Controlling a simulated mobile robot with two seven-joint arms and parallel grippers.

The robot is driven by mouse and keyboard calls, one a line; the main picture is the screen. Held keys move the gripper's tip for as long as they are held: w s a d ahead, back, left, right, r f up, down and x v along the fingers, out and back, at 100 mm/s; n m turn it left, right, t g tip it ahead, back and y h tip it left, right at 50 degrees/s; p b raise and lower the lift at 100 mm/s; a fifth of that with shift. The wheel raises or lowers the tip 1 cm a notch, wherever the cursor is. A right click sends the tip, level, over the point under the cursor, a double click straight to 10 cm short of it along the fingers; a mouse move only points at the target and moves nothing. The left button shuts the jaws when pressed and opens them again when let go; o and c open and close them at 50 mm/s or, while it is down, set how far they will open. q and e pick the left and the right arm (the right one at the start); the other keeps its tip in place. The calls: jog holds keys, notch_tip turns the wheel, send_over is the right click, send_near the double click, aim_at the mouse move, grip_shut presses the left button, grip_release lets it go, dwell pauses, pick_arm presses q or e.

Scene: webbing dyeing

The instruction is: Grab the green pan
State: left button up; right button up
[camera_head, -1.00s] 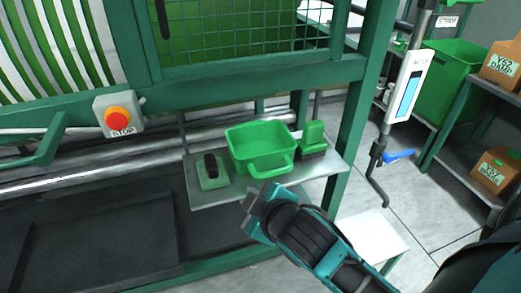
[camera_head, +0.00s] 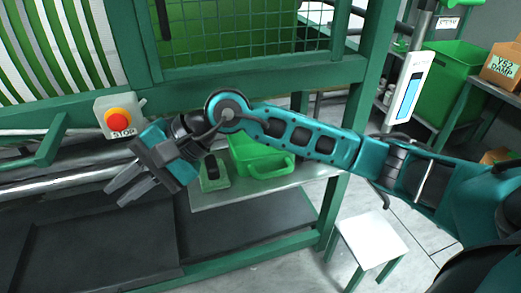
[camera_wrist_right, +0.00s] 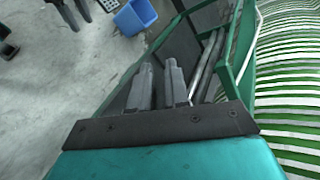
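The green pan (camera_head: 250,152) sits on a grey metal shelf (camera_head: 232,201) under the machine's mesh guard. My right arm crosses in front of it in the head view and hides its back and right part; its front handle shows. My right gripper (camera_head: 117,195) is left of the pan, over the dark trays and below the stop button. Its two fingers stand apart with nothing between them, also in the right wrist view (camera_wrist_right: 158,75). The pan does not show in the wrist view. I do not see my left gripper in the head view.
A green block with a dark handle (camera_head: 214,180) stands left of the pan. The red stop button (camera_head: 118,120) is close above my right gripper. A green post (camera_head: 335,205) rises at the shelf's right. A white stool (camera_head: 372,240) stands right of it. A blue bin (camera_wrist_right: 135,17) is on the floor.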

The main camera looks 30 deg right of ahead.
jog(key=w+d+f+n+t+h, duration=0.25)
jog(key=w+d+h, duration=0.3)
jog(key=d, duration=0.45)
jog(key=n+h, duration=0.2)
jog(key=h, duration=0.5)
send_near(232, 149)
jog(key=x, duration=0.5)
jog(key=shift+w+a+f, duration=0.1)
jog(key=shift+w, duration=0.25)
jog(key=shift+d+x, duration=0.2)
jog(key=shift+x, duration=2.85)
jog(key=shift+s, duration=0.1)
jog(key=shift+c, duration=0.4)
grip_shut()
jog(key=shift+h, duration=0.25)
